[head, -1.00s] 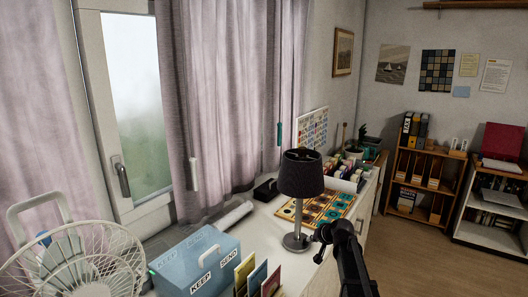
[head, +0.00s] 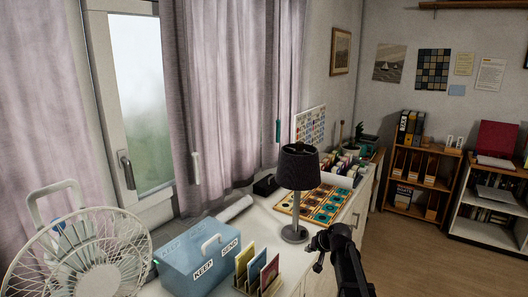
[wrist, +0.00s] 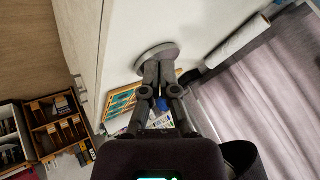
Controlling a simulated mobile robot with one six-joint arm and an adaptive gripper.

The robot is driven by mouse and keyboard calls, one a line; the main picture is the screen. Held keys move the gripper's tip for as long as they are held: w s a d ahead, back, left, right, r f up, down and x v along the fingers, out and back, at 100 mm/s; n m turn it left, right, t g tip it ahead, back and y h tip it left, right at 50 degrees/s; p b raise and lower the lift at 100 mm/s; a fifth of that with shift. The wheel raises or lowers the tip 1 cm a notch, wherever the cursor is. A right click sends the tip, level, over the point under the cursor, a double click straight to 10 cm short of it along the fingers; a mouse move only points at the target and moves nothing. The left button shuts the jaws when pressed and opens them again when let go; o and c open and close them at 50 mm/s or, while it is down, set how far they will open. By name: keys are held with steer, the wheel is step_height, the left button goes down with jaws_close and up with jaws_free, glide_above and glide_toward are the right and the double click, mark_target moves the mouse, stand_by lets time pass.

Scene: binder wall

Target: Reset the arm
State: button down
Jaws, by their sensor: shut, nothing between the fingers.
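My gripper (head: 319,260) shows in the head view at the end of my black arm, at the front edge of the white counter, in front of and right of the lamp. In the wrist view its two fingers (wrist: 159,68) are together with nothing between them. They overlap the round grey lamp base (wrist: 157,58) in the picture; I cannot tell the gap between them. No object hangs from the gripper.
On the counter (head: 266,222) stand a dark-shaded lamp (head: 298,168), a blue KEEP/SEND box (head: 185,262), a card rack (head: 258,278), a fan (head: 80,262) and a tray of coloured discs (head: 325,205). Shelves (head: 420,178) stand at the back right. The wooden floor (head: 415,260) is clear.

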steer(key=s+f+n+g+h, duration=0.1)
steer(key=s+f+g+h, duration=0.1)
steer(key=s, duration=1.1)
steer(key=s+f+n+g+h, duration=0.1)
steer(key=s+g, duration=0.3)
steer(key=s, duration=0.9)
steer(key=shift+d+f+g+h, duration=0.3)
steer(key=shift+f+h, duration=0.3)
steer(key=shift+h, duration=0.1)
steer(key=shift+a, duration=0.1)
